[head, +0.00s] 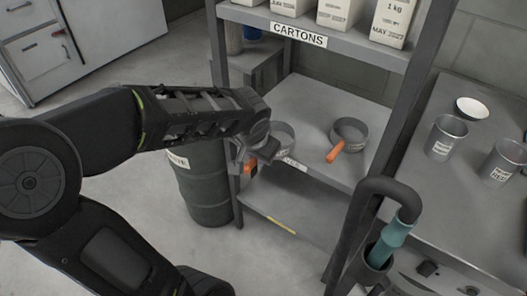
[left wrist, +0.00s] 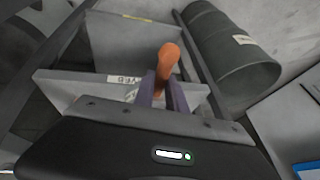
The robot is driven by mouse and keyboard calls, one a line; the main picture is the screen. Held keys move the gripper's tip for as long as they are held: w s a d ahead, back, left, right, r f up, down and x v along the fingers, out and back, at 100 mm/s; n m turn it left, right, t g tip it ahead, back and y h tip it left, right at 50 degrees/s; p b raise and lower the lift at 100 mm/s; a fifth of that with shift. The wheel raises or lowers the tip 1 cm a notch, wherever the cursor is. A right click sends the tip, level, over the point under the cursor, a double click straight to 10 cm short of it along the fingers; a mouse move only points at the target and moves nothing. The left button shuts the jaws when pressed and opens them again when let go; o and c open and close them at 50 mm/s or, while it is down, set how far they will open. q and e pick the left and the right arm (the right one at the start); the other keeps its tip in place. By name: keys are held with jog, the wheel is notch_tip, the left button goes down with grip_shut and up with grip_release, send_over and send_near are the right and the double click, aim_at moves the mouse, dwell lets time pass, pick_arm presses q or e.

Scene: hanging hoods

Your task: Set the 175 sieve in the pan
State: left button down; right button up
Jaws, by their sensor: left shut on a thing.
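Two round grey sieve-like vessels with orange handles sit at the middle shelf. The left one (head: 283,132) is partly hidden behind my left gripper (head: 250,158), which is shut on its orange handle at the shelf's front edge. In the left wrist view that orange handle (left wrist: 168,61) stands between the fingers of my left gripper (left wrist: 162,95). The right vessel (head: 351,131) lies apart, its handle toward the front. I cannot read a size on either, nor tell which thing is the pan. My right gripper is not in view.
The middle shelf (head: 310,104) has free room behind the vessels. A cartons shelf (head: 350,42) is above, with rack posts at its sides. A dark drum (head: 205,190) stands left. At right, a counter holds grey cups (head: 446,138) and a white bowl (head: 472,107), near a bent hose (head: 395,235).

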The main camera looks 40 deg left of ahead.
pick_arm(q)
jog(key=shift+w+a+r+n, duration=0.1)
jog(key=shift+a+r+n, duration=0.1)
jog(key=shift+n, duration=0.1)
jog(key=w+r, duration=0.1)
jog(key=w+r+n, duration=0.1)
jog(key=w, duration=0.1)
jog(key=shift+n+y, duration=0.3)
jog(key=w+d, duration=0.1)
jog(key=w+d+r, duration=0.1)
jog(key=w, duration=0.1)
jog(key=w+d, duration=0.1)
jog(key=w, duration=0.1)
jog(key=shift+d+r, duration=0.3)
jog(key=shift+d, duration=0.05)
jog(key=shift+m, duration=0.9)
jog(key=w+d, duration=0.1)
jog(key=d, duration=0.2)
jog(key=w+d, duration=0.2)
jog(key=d, duration=0.2)
jog(key=w+d, duration=0.2)
jog(key=d, duration=0.1)
jog(key=shift+d+f, duration=0.1)
jog(key=shift+d, duration=0.2)
jog(key=shift+w+d, duration=0.1)
jog(key=shift+d, duration=0.3)
